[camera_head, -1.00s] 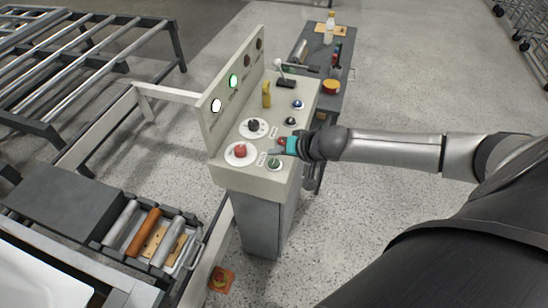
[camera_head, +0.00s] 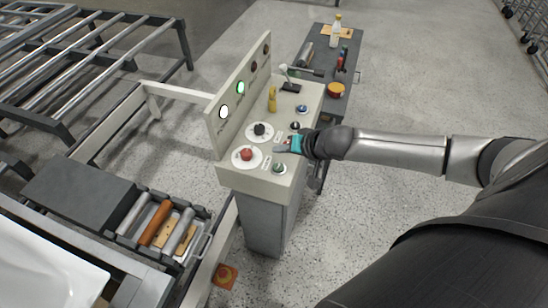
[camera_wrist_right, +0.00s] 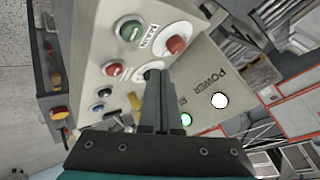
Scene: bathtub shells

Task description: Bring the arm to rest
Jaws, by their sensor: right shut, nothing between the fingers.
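My right gripper (camera_head: 281,149) is shut and empty above the sloped top of the beige control console (camera_head: 230,178). Its arm comes in from the right. In the head view its fingertips lie between the black knob (camera_head: 260,129), the red knob (camera_head: 246,154) and the green button (camera_head: 279,168). In the right wrist view, the closed fingers (camera_wrist_right: 158,85) point at the panel, with the red knob (camera_wrist_right: 176,45) and green button (camera_wrist_right: 131,31) beyond them. I cannot tell whether the fingertips touch the panel. My left gripper is not in view.
A white lamp (camera_head: 224,112) and a green lamp (camera_head: 240,88) glow on the upright back panel. A dark side table (camera_head: 345,66) with a bottle (camera_head: 337,24) stands behind the console. A tray of rollers (camera_head: 207,243) is at lower left. Open floor lies to the right.

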